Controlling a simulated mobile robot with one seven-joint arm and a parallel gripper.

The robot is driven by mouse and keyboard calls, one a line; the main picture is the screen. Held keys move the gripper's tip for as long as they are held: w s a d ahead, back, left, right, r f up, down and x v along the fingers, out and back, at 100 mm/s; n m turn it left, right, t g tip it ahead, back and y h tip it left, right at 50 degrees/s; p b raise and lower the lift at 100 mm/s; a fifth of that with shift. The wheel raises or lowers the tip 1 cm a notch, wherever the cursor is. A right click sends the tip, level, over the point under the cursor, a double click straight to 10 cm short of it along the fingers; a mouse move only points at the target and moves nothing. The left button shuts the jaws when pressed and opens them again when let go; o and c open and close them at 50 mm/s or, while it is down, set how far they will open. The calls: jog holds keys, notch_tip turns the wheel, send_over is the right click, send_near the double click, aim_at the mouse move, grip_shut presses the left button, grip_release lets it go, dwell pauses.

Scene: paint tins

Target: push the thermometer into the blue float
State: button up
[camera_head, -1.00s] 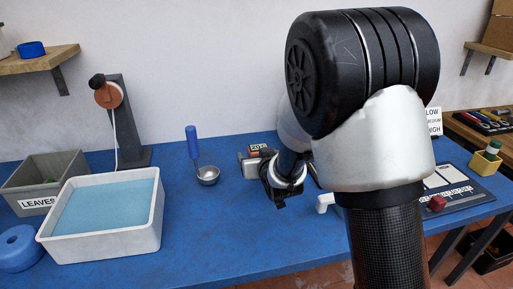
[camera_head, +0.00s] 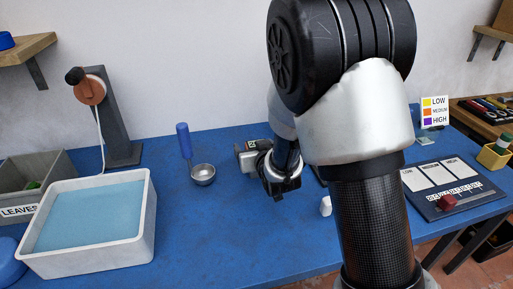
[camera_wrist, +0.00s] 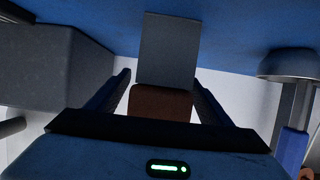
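I cannot make out a thermometer for certain in either view. The blue float (camera_head: 8,264), a thick blue ring, is at the lower left beside the white tray and partly cut off by the frame edge. My gripper (camera_wrist: 162,78) is open in the wrist view, one finger on each side. A brown block (camera_wrist: 160,102) and a grey upright plate (camera_wrist: 168,45) show between the fingers; I cannot tell whether the fingers touch them. In the head view my arm hides much of the table's middle and right, and the fingertips are hard to see.
A white tray (camera_head: 147,225) of blue water stands front left, a grey LEAVES bin (camera_head: 20,212) behind it. A metal ladle (camera_head: 203,175) with a blue handle and a dark post (camera_head: 118,120) stand further back.

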jog(key=c, duration=1.1)
jog(key=shift+r, duration=0.1)
notch_tip(320, 180, up, 10)
jog(key=shift+f+p, duration=0.1)
jog(key=shift+p, duration=1.05)
